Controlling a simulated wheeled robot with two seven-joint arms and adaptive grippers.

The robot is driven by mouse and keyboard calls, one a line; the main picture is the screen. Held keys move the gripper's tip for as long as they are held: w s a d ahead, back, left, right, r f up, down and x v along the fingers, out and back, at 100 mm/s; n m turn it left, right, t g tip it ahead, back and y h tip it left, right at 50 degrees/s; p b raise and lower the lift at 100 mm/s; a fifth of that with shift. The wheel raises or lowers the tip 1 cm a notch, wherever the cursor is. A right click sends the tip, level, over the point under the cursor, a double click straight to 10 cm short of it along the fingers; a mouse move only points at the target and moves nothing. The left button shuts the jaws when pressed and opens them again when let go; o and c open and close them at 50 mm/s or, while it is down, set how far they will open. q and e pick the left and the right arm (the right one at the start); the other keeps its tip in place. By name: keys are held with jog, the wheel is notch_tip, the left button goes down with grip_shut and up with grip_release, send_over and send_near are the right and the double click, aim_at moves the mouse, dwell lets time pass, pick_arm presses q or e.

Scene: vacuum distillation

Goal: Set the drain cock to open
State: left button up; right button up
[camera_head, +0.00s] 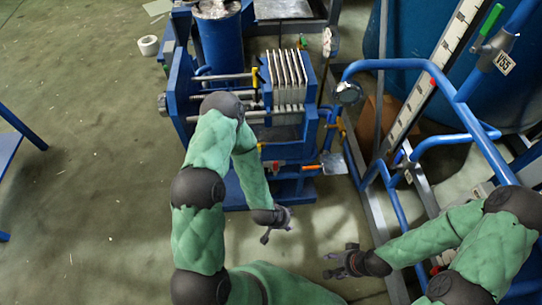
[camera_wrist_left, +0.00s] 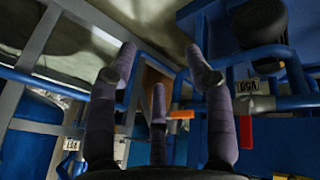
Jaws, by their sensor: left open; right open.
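No handle is readably marked as the drain cock, so I cannot tell which one it is. An orange valve handle (camera_head: 310,167) is low on the front of the blue filter press, with a red handle (camera_head: 275,165) to its left. My left gripper (camera_head: 280,220) is open and empty, below and in front of them. In the left wrist view an orange bar (camera_wrist_left: 180,114) shows just right of the middle finger of my left gripper (camera_wrist_left: 160,80), and a red piece (camera_wrist_left: 246,132) hangs further right. My right gripper (camera_head: 340,262) is open and empty over the floor.
The blue filter press (camera_head: 178,75) stands ahead with pale plates (camera_head: 288,72). Blue pipes (camera_head: 400,63) and a grey frame rise on the right. A green-handled valve (camera_head: 490,18) has a tag reading V55 (camera_head: 504,62). The floor (camera_head: 90,150) at left is mostly clear.

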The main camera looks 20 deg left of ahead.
pick_arm(q)
jog(key=w+a+r+t+y+p, duration=0.1)
jog(key=w+a+t+y, duration=0.15)
jog(key=w, duration=0.25)
jog(key=n+t+y+p, duration=0.3)
jog(key=t+y+p, duration=0.1)
jog(key=t+y, duration=0.5)
send_near(260, 149)
jog(key=shift+g, duration=0.25)
jog(key=b+x, duration=0.1)
jog(key=x, duration=0.3)
jog(key=b+x, duration=0.1)
jog(key=x, duration=0.4)
jog(key=shift+w+r+b, duration=0.2)
jog(key=shift+r+b, duration=0.05)
jog(key=shift+b, duration=0.15)
pick_arm(e)
jog(key=v, duration=0.2)
jog(key=shift+s+d+r, duration=0.15)
jog(key=shift+s+r, duration=0.05)
jog(key=shift+s, duration=0.05)
pick_arm(q)
grip_shut()
